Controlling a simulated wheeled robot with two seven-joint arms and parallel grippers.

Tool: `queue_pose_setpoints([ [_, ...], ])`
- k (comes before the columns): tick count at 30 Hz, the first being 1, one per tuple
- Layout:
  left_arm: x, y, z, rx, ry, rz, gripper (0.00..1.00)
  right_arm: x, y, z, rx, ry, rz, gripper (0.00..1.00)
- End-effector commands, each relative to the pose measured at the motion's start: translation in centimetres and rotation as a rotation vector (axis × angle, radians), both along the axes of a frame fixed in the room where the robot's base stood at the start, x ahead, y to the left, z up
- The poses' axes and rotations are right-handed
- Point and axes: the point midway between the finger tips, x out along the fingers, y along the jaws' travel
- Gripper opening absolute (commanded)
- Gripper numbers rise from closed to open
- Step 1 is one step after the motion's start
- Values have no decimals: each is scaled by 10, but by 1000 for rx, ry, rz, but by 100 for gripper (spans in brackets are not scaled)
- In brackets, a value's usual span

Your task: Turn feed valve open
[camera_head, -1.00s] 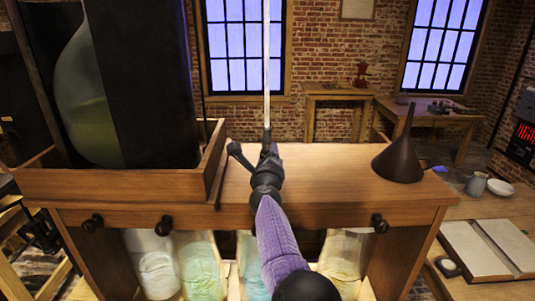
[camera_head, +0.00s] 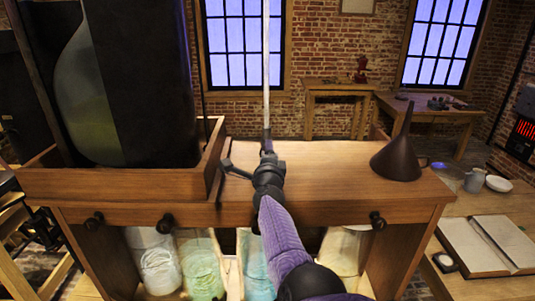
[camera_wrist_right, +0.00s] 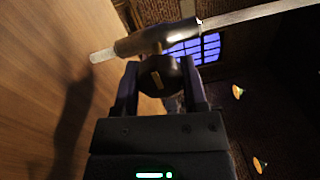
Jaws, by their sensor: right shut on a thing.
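The feed valve is a dark barrel (camera_wrist_right: 155,38) on a thin pale tube (camera_wrist_right: 250,14) in the right wrist view, with a round dark knob (camera_wrist_right: 160,74) on its near side. My right gripper (camera_wrist_right: 160,88) is shut on this knob, one finger on each side. In the head view the tube (camera_head: 266,75) runs upright down to my right gripper (camera_head: 267,165), which stands above the front of the wooden bench top. The gripper hides the valve there. My left gripper is not in view.
A dark funnel (camera_head: 397,160) stands at right. Several jars, one whitish (camera_head: 155,262), stand below the bench top. The bench top (camera_head: 325,175) between gripper and funnel is clear.

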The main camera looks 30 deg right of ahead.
Motion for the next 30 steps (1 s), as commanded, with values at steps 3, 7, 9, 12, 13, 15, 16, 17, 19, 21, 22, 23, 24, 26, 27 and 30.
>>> queue_pose_setpoints([
  [3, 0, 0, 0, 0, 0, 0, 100, 0, 0, -1, -5, 3, 1, 0],
  [7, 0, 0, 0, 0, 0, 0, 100, 0, 0, -1, -5, 3, 1, 0],
  [9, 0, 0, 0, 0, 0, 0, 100, 0, 0, -1, -5, 3, 1, 0],
  [12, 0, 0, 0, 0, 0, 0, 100, 0, 0, -1, -4, 4, 1, 63],
  [13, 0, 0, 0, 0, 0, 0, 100, 0, 0, -1, -4, 3, 1, 70],
  [15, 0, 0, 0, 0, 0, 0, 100, 0, 0, -1, -4, 3, 1, 84],
  [16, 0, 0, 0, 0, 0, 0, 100, 0, 0, -1, -3, 3, 1, 90],
  [17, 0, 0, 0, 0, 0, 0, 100, 0, 0, 0, -3, 3, 1, 90],
  [19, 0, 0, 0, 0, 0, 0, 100, 0, 0, 0, -3, 3, 1, 90],
  [21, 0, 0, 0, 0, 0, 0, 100, 0, 0, 0, -3, 3, 1, 90],
  [22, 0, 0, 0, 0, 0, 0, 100, 0, 0, 0, -3, 3, 1, 90],
  [23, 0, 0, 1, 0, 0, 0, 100, 0, 0, 0, -2, 2, 1, 90],
  [24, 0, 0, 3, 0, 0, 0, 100, -1, 1, 1, -2, 2, 1, 90],
  [26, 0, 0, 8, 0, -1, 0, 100, -5, 4, 1, -2, 3, 3, 90],
  [27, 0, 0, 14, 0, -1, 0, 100, -9, 7, 2, -2, 3, 4, 90],
  [30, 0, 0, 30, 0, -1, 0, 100, -26, 13, 4, -1, 4, 0, 90],
])
